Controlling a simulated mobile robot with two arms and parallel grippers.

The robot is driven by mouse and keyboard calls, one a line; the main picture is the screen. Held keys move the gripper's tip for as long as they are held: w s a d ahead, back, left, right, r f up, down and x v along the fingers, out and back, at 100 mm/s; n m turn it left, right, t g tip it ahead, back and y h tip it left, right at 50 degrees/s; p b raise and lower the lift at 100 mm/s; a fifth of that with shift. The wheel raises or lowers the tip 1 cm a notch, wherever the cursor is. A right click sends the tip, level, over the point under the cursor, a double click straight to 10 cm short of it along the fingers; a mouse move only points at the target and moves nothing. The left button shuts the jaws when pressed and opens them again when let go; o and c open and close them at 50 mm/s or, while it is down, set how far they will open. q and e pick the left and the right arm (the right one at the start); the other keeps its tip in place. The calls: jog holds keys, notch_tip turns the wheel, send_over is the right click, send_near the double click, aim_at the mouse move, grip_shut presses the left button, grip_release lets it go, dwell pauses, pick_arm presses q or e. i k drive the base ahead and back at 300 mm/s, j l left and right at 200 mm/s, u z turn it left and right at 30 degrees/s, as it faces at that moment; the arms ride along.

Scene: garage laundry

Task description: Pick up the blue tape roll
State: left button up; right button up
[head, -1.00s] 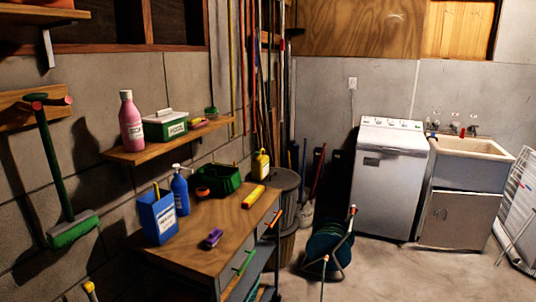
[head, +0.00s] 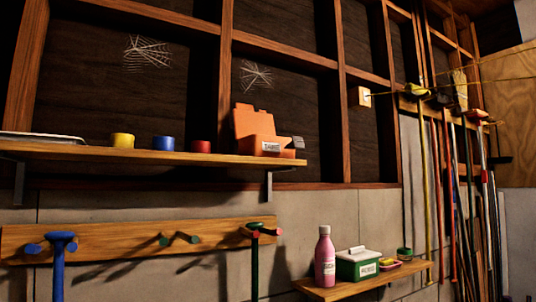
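The blue tape roll (head: 164,143) stands on the upper wooden wall shelf (head: 60,152), in the left half of the head view. A yellow roll (head: 122,140) is to its left and a red roll (head: 201,147) to its right, both apart from it. Neither of my grippers shows in the head view.
An orange box (head: 258,132) and a pale tray (head: 40,137) share the upper shelf. Below are a peg rail (head: 110,238) with hanging tools and a lower shelf (head: 345,288) with a pink bottle (head: 325,256) and a green box (head: 357,264).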

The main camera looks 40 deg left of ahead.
aim_at(164, 143)
jog(key=j+u, duration=0.1)
jog(key=u, duration=1.65)
